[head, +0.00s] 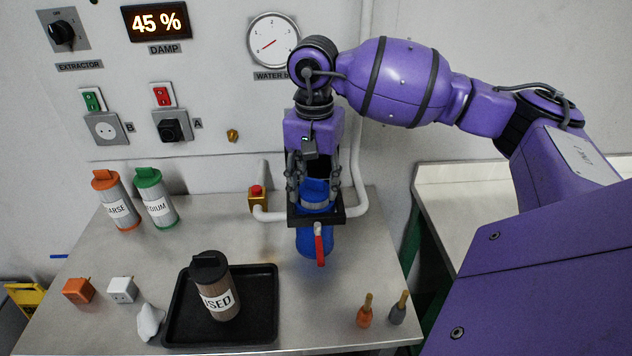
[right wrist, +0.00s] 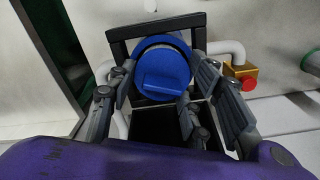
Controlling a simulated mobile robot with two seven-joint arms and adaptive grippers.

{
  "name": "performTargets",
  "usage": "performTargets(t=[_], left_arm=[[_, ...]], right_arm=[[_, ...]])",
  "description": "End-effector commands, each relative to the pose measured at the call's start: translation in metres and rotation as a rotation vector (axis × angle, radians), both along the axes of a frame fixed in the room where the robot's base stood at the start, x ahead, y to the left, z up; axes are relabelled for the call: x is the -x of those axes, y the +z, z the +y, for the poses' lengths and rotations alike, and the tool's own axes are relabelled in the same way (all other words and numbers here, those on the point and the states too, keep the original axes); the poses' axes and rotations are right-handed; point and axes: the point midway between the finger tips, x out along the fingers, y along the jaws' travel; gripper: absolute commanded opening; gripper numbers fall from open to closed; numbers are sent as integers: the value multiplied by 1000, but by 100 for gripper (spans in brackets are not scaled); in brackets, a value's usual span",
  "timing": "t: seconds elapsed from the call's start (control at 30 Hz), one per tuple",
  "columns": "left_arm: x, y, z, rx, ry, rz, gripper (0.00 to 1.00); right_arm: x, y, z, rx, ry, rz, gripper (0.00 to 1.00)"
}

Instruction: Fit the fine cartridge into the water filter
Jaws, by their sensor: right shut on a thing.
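The water filter is a blue housing (head: 308,241) with a black square bracket (head: 336,217) at its top and a red lever (head: 320,246) at its front. My right gripper (head: 317,186) points down over it, shut on the blue-capped fine cartridge (head: 315,194). In the right wrist view the cartridge's round blue cap (right wrist: 163,76) sits between the fingers, within the outline of the black bracket (right wrist: 180,22). The cartridge body is hidden, so I cannot tell how deep it sits. My left gripper is not in view.
Orange-capped (head: 117,203) and green-capped (head: 155,199) cartridges stand back left. A black tray (head: 262,318) holds a brown "USED" cartridge (head: 217,290). Orange (head: 79,290) and white (head: 122,289) plugs lie left. A red button (head: 257,191) is beside the filter pipe. Two small brushes (head: 365,312) stand front right.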

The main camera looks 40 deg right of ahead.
Motion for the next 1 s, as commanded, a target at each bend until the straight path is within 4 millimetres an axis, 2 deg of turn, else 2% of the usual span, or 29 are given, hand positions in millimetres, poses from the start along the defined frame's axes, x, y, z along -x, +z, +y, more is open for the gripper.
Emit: performTargets(t=[0.23, 0.27, 0.4, 0.73, 0.87, 1.0], left_arm=[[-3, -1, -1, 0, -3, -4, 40], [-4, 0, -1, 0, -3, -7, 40], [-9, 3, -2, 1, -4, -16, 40], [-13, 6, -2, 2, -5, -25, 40], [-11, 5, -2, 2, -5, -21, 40], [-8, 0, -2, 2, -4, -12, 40]], right_arm=[[0, -5, 0, 0, 0, 2, 0], [0, -5, 0, 0, 0, 2, 48], [0, -3, 0, 1, 0, 1, 64], [0, -1, 0, 0, 0, 0, 64], [-1, 11, 0, 1, -1, -3, 64], [-2, 39, 0, 1, 0, -3, 64]])
